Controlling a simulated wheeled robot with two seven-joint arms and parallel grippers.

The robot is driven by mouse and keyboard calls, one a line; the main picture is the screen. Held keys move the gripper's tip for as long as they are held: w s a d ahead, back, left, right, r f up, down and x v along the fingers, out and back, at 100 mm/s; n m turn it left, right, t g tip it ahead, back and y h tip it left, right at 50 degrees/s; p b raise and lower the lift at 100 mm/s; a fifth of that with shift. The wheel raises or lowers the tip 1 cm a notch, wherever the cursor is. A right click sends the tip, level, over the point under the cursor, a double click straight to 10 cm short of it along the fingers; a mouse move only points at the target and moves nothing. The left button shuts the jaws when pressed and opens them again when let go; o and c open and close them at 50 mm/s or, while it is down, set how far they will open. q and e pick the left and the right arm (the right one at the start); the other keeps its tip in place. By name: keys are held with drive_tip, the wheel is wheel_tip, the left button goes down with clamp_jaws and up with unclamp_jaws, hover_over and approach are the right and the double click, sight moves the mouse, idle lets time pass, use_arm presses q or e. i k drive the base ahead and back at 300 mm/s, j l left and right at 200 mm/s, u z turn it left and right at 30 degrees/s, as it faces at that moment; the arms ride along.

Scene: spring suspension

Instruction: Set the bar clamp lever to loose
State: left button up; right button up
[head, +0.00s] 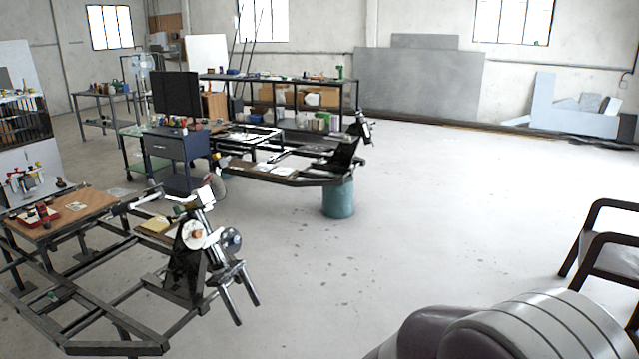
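A metal clamp-like assembly (192,236) stands at the right end of the near dark steel frame (100,322). It has a pale round disc, a darker disc beside it and two silver bars angled down to the right. I cannot tell which part is the bar clamp lever, or how it is set. A similar, smaller assembly (350,150) stands on the frame farther back. Neither of my grippers is in view. A grey, rounded part at the bottom right looks like my own arm, with no fingers showing.
A wooden board with small tools (75,215) lies on the near frame. A dark blue cabinet (178,158), a teal drum (338,199) and shelving (280,95) stand behind. The middle floor is clear.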

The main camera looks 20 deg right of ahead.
sight(209, 177)
drive_tip(key=i+l, duration=0.45)
drive_tip(key=i+l+z, duration=0.1)
drive_tip(key=i+l, duration=0.3)
drive_tip(key=i, duration=0.25)
drive_tip(key=i+l, duration=0.4)
drive_tip(key=i, duration=0.2)
drive_tip(key=i+l+z, duration=0.1)
drive_tip(key=i+l, duration=0.3)
drive_tip(key=i, duration=0.15)
